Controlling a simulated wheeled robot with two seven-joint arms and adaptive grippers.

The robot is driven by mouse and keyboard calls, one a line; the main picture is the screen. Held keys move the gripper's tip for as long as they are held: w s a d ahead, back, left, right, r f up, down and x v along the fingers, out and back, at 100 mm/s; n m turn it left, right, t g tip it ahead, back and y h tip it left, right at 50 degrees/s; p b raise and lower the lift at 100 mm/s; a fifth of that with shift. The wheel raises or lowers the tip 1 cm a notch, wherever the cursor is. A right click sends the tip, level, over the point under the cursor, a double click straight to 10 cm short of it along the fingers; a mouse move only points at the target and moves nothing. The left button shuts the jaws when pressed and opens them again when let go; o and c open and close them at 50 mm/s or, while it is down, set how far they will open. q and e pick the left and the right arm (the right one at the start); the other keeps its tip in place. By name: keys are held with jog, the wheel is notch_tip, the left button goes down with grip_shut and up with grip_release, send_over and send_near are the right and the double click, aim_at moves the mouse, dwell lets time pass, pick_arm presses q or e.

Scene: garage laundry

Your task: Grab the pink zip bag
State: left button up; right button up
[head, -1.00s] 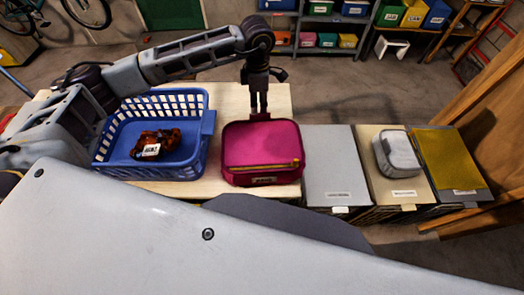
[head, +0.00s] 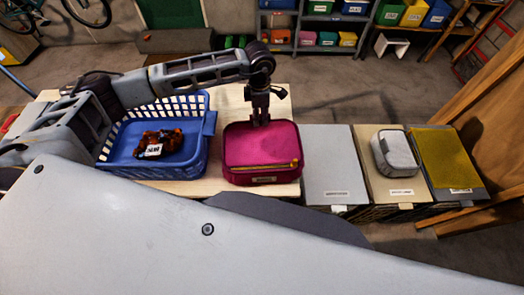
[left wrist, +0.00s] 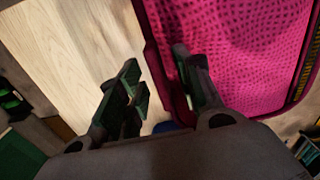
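The pink zip bag (head: 262,150) lies on the pale wooden table top, right of the blue basket, with a yellowish zip along its near side. It also fills the right part of the left wrist view (left wrist: 240,50). My left gripper (head: 261,121) points down at the bag's far edge. In the left wrist view its two fingers (left wrist: 158,85) are apart, one over the wooden top and one over the bag, with the bag's edge between them. I cannot tell whether either finger touches the bag. My right gripper is not in view.
The blue basket (head: 205,160) holds a reddish-brown tagged item (head: 158,144). Right of the table stand lidded bins, grey (head: 335,175), tan, and yellow-topped (head: 448,157). A grey case (head: 397,152) sits on the tan one. Shelves with coloured boxes stand behind.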

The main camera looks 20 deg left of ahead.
pick_arm(q)
grip_shut()
dwell(0.4)
jog(key=shift+r, duration=0.15)
notch_tip(320, 180, up, 28)
jog(key=b, duration=0.4)
dwell(0.5)
dwell(0.5)
